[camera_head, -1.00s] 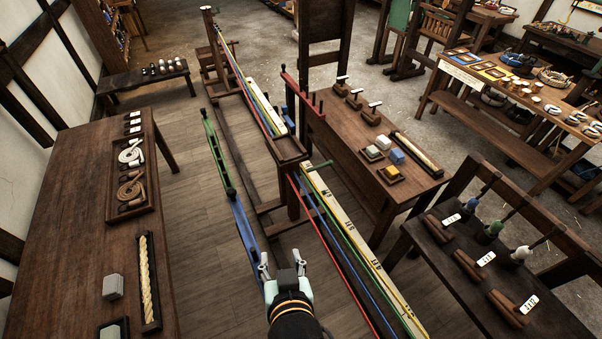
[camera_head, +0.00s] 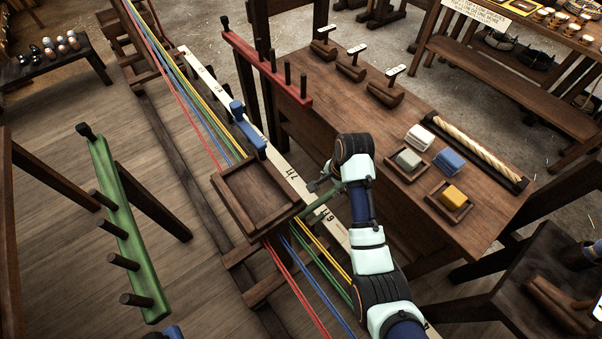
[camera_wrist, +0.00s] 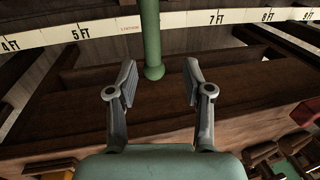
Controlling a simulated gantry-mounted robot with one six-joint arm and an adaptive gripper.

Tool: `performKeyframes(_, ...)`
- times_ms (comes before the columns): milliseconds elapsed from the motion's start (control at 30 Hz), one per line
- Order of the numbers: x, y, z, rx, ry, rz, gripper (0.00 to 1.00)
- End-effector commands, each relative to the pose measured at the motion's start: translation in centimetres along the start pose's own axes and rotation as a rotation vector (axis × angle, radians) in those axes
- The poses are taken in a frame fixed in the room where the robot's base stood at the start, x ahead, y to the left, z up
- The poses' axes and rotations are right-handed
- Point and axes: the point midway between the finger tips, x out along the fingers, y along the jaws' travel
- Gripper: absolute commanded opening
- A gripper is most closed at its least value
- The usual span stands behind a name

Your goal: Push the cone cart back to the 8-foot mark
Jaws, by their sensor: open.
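The cone cart (camera_head: 255,196) is a brown wooden tray on the rope line, with coloured strands at both ends. A green handle (camera_head: 319,204) sticks out from its right side over the white foot ruler (camera_head: 277,175). My gripper (camera_head: 322,186) is at this handle, partly hidden by my wrist. In the wrist view the fingers (camera_wrist: 160,82) are open, one on each side of the green handle (camera_wrist: 151,40), with gaps on both sides. The handle crosses the ruler (camera_wrist: 195,19) between the 5 FT and 7 FT marks. The 8-foot mark (camera_wrist: 267,16) lies further right there.
A red peg rail (camera_head: 268,68) and a side table (camera_head: 372,100) with tools and coloured blocks stand right of the line. A green peg rail (camera_head: 122,225) stands at left. A blue post (camera_head: 246,130) rises by the cart's far end.

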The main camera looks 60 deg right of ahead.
Motion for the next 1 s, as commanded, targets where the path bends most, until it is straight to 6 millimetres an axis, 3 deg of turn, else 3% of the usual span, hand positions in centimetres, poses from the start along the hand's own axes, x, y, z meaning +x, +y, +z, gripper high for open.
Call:
performKeyframes(167, 0.5, 0.1, -0.1, 0.005, -0.001, 0.003, 0.51)
performKeyframes(400, 4.9, 0.1, 0.0, 0.002, -0.001, 0.003, 0.51)
performKeyframes(600, 7.5, 0.1, 0.0, 0.001, 0.000, 0.001, 0.51)
performKeyframes(900, 7.7, 0.0, 0.0, 0.001, 0.000, 0.000, 0.51)
performKeyframes(1000, 7.7, 0.0, 0.0, 0.001, 0.000, 0.000, 0.36)
